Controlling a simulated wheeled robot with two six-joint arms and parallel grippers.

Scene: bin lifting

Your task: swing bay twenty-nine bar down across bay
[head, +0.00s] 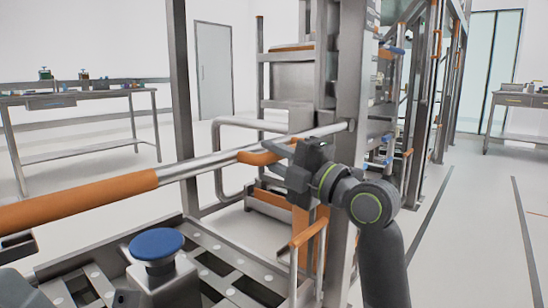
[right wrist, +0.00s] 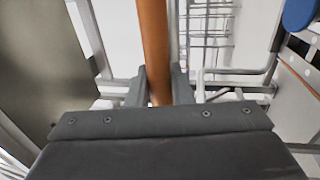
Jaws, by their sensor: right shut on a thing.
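My right gripper (head: 284,152) is shut on the orange grip. In the right wrist view the orange part (right wrist: 153,40) runs between the two fingers (right wrist: 158,90). My left gripper does not show clearly in any view.
Below the bar is a grey slotted deck (head: 215,265) with a blue round pad (head: 156,244) on a grey block. A bent grey tube frame (head: 222,150) stands behind the bar. Racks continue at the right beside a clear aisle (head: 480,220). A workbench (head: 80,95) stands far left.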

